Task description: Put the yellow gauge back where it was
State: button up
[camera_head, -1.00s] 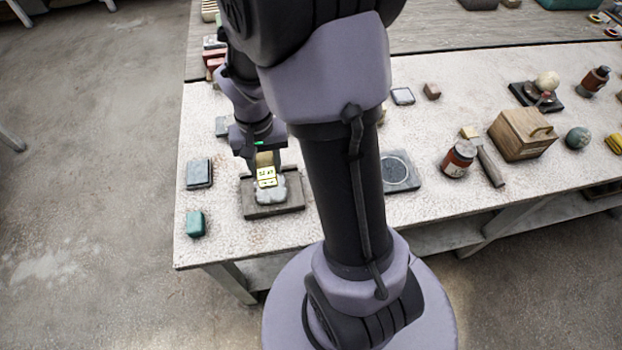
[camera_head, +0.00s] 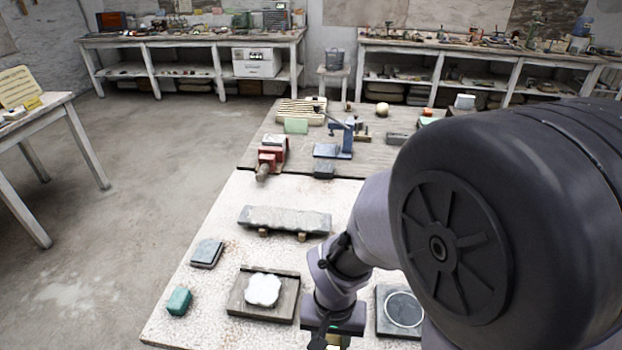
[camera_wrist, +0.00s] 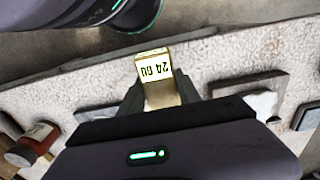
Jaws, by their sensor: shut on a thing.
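My gripper (camera_wrist: 158,90) is shut on the yellow gauge (camera_wrist: 155,68), which stands between its two fingers in the wrist view. The gauge is a small yellow block with a pale label that reads "24 GU" upside down. In the head view my gripper (camera_head: 333,327) is at the bottom edge, between the wooden board (camera_head: 236,306) and a dark slab with a pale ring (camera_head: 402,309). Only a sliver of yellow shows under it there. A white scalloped plaster piece (camera_head: 262,289) lies on the board, apart from my gripper.
A green block (camera_head: 179,301), a grey box (camera_head: 207,253) and a long stone slab (camera_head: 285,220) lie on the white bench top. A red vise (camera_head: 271,157) stands farther back. A side table (camera_head: 45,110) at left bears a yellowish rack (camera_head: 17,87). A brown jar (camera_wrist: 33,143) shows in the wrist view.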

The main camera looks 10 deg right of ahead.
jog(key=w+d, duration=0.1)
jog(key=w, duration=0.1)
jog(key=w+d+f+b, duration=0.1)
jog(key=w, duration=0.1)
jog(key=w+d, duration=0.2)
jog(key=shift+w+f, duration=0.2)
jog(key=shift+w, duration=0.2)
jog(key=shift+w+d+f+b, duration=0.1)
jog(key=shift+d+f+b, duration=0.05)
jog(key=shift+f+b, duration=0.75)
jog(key=shift+w+d+f+b, duration=0.1)
jog(key=shift+f+b, duration=0.45)
jog(key=shift+f, duration=0.5)
jog(key=o, duration=1.2)
jog(key=shift+r, duration=0.15)
notch_tip(320, 180, up, 12)
jog(key=p, duration=0.6)
jog(key=s+a+r+t+y, duration=0.1)
jog(key=s+a+r+t, duration=0.1)
jog(key=s+r, duration=0.4)
jog(key=s+a+r+t+y, duration=0.1)
jog(key=s+a+r+t, duration=0.1)
jog(key=s+r, duration=0.5)
notch_tip(320, 180, up, 2)
jog(key=shift+m+t, duration=0.4)
jog(key=shift+t, duration=0.5)
